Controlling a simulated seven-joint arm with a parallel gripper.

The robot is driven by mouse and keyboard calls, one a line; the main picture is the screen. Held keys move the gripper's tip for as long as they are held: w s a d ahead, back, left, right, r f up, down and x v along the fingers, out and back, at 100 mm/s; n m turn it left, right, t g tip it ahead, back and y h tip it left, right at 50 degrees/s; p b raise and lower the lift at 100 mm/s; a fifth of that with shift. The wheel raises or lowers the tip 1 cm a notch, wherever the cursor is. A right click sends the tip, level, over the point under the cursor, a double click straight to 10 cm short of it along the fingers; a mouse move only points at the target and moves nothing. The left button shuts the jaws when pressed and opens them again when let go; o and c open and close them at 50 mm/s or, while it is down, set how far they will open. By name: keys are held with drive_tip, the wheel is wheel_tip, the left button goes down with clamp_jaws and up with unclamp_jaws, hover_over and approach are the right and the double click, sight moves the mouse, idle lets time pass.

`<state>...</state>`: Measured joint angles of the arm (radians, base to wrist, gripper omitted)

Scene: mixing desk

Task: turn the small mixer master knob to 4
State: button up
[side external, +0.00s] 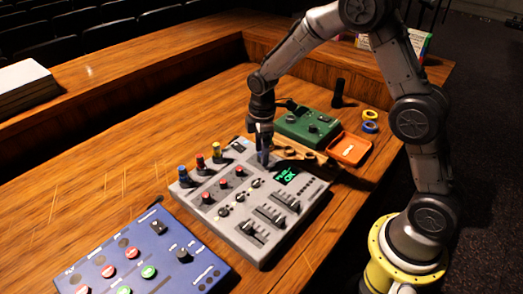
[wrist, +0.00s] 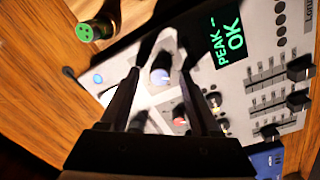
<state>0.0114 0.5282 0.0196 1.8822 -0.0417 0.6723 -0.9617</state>
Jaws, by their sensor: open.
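The small grey mixer (side external: 222,201) lies on the wooden desk, with red and pale knobs, sliders and a lit display reading "PEAK -- OK" (side external: 284,176). The display also shows in the wrist view (wrist: 228,40). My gripper (side external: 264,158) points down over the mixer's far part, left of the display. In the wrist view my gripper (wrist: 160,78) is open. A dark knob with a pale top (wrist: 161,70) shows between the fingertips, likely the master knob. I cannot tell whether the fingers touch it, and its setting is not readable. The fingers hide it in the side view.
A blue button panel (side external: 140,254) lies to the left in front. A green box (side external: 306,127), an orange tray (side external: 350,149) and a black upright cylinder (side external: 339,93) are behind the mixer. Coloured plugs (side external: 200,161) stand up along its left edge.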

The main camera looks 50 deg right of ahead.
clamp_jaws()
idle(0.4)
drive_tip(key=m, duration=0.5)
drive_tip(key=shift+m, duration=0.4)
drive_tip(key=m, duration=0.6)
drive_tip(key=shift+w+g, duration=0.1)
drive_tip(key=shift+g, duration=0.2)
drive_tip(key=m, duration=0.6)
drive_tip(key=shift+m, duration=0.3)
drive_tip(key=m, duration=0.5)
drive_tip(key=shift+w+g, duration=0.1)
drive_tip(key=shift+g, duration=0.2)
drive_tip(key=shift+r+m, duration=0.1)
drive_tip(key=shift+m, duration=0.2)
